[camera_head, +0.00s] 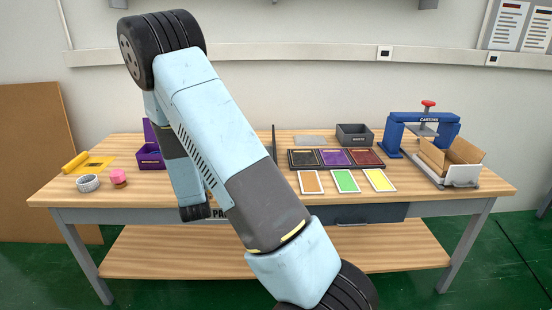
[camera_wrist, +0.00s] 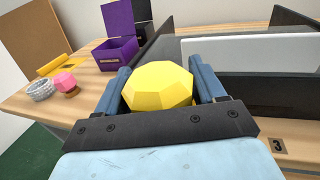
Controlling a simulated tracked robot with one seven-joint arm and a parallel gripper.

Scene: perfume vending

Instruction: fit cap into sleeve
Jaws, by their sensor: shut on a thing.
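A yellow faceted cap (camera_wrist: 157,88) sits between the blue fingers of my gripper (camera_wrist: 162,90) in the wrist view. The gripper is shut on it. Behind it are upright dark and white panels (camera_wrist: 245,53), seen close to the fingers. No thing is plainly recognisable as the sleeve, and part of the scene behind the cap is hidden. In the head view my arm covers the gripper and the cap.
A purple open box (camera_wrist: 113,52), a pale ring (camera_head: 88,183) and a pink faceted piece (camera_head: 118,177) stand at the table's left. Dark trays (camera_head: 336,158), coloured cards (camera_head: 346,181), a grey bin (camera_head: 354,134) and a blue press (camera_head: 392,139) with an open carton (camera_head: 452,157) stand to the right.

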